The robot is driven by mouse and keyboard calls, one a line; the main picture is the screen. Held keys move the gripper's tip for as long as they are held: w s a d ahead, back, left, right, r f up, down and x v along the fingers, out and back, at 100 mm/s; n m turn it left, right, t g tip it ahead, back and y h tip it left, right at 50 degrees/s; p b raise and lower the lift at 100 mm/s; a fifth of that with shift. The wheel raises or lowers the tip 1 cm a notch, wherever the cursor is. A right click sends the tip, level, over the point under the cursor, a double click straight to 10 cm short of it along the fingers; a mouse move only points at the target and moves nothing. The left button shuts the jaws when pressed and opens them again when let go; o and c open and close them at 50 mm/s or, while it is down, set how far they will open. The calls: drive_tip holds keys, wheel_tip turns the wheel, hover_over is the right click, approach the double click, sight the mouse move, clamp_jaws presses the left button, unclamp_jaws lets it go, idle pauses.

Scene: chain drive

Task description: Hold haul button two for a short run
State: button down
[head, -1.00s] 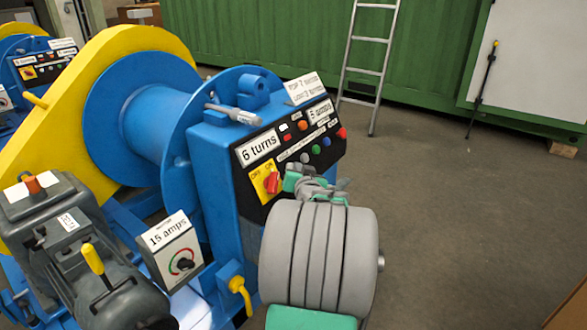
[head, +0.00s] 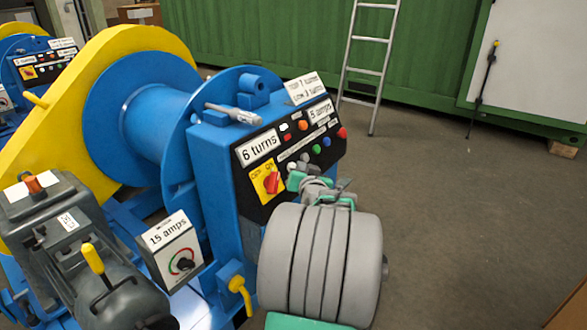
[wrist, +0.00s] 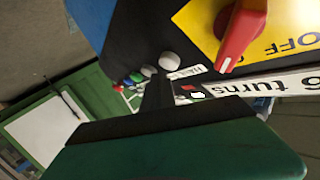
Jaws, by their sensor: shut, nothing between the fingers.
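The blue winch's black control panel (head: 256,188) faces right, with several buttons in a slanting row. Two whitish buttons (head: 303,157) are nearest my gripper, followed by a green button (head: 316,149), a blue button (head: 326,141) and a red button (head: 342,132). The small labels are too blurred to tell which is haul button two. My gripper (head: 294,181) is shut and empty just in front of the panel's lower part. In the wrist view its dark fingers (wrist: 158,92) point at the whitish buttons (wrist: 168,61); contact cannot be made out.
A red rotary switch (head: 271,182) on a yellow plate is just left of my gripper. A "6 turns" sign (head: 257,149) sits above it. A "15 amps" box (head: 174,251) is lower left. Open floor (head: 450,210) lies to the right.

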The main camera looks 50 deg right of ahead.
drive_tip(key=shift+s+r, duration=0.1)
drive_tip(key=shift+s, duration=0.1)
drive_tip(key=s, duration=0.1)
drive_tip(key=s+r, duration=0.1)
drive_tip(key=s, duration=0.1)
drive_tip(key=s+r, duration=0.1)
drive_tip(key=shift+s+d+r, duration=0.1)
drive_tip(key=shift+s+d, duration=0.15)
drive_tip(key=shift+a, duration=0.1)
idle(0.5)
